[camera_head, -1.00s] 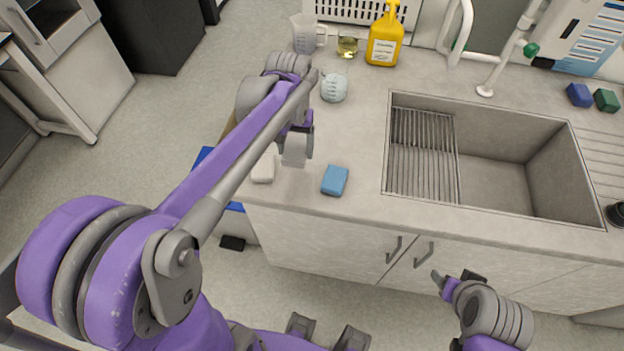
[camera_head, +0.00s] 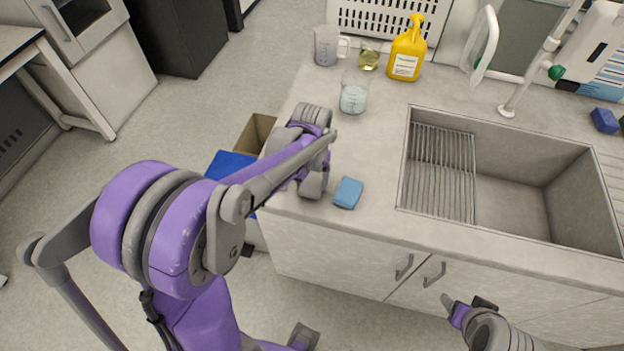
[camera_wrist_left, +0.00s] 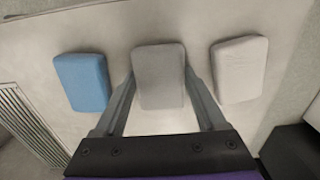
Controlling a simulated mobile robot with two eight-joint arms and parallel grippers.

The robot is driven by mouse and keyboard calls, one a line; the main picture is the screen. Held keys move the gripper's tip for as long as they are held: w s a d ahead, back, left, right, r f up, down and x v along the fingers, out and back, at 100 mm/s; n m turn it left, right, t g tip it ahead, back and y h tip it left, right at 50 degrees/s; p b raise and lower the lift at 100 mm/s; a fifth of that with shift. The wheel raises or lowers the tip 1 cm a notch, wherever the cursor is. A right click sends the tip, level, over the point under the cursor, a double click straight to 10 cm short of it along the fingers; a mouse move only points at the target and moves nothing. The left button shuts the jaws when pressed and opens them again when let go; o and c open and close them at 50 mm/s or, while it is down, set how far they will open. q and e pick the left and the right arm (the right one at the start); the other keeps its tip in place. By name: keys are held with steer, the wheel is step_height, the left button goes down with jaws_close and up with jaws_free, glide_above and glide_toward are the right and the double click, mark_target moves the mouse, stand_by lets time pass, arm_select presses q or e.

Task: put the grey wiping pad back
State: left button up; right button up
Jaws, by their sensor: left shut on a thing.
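The grey wiping pad (camera_wrist_left: 160,78) is between the fingers of my left gripper (camera_wrist_left: 160,90) in the left wrist view, and the gripper is shut on it. It lines up between a blue pad (camera_wrist_left: 82,82) on the left and a white pad (camera_wrist_left: 239,69) on the right. Whether it touches the counter I cannot tell. In the head view my left gripper (camera_head: 313,184) is at the counter's front left corner, just left of the blue pad (camera_head: 348,193); the white pad is mostly hidden by my arm. My right gripper (camera_head: 466,303) is open and empty, in front of the cabinet.
The counter (camera_head: 375,140) holds a beaker (camera_head: 354,97), a jug (camera_head: 327,45), a flask (camera_head: 369,59) and a yellow bottle (camera_head: 407,52) behind. The sink (camera_head: 510,200) is to the right. A blue bin lid (camera_head: 225,165) and a cardboard box (camera_head: 254,135) are beyond the counter's left edge.

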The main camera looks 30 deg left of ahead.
mark_target(312, 182)
arm_select(q)
steer(key=shift+f, duration=0.15)
steer(key=o, duration=1.4)
steer(key=shift+r, duration=0.5)
step_height(312, 182, up, 11)
steer(key=p, duration=0.1)
steer(key=s+d+f+m+t, duration=0.1)
steer(key=s+d+f+t, duration=0.1)
steer(key=s, duration=0.5)
steer(key=s+d+f+m+t, duration=0.1)
steer(key=s+d+f+t, duration=0.2)
steer(key=s, duration=0.4)
steer(key=shift+d+m+t, duration=0.3)
steer(key=shift+d, duration=0.55)
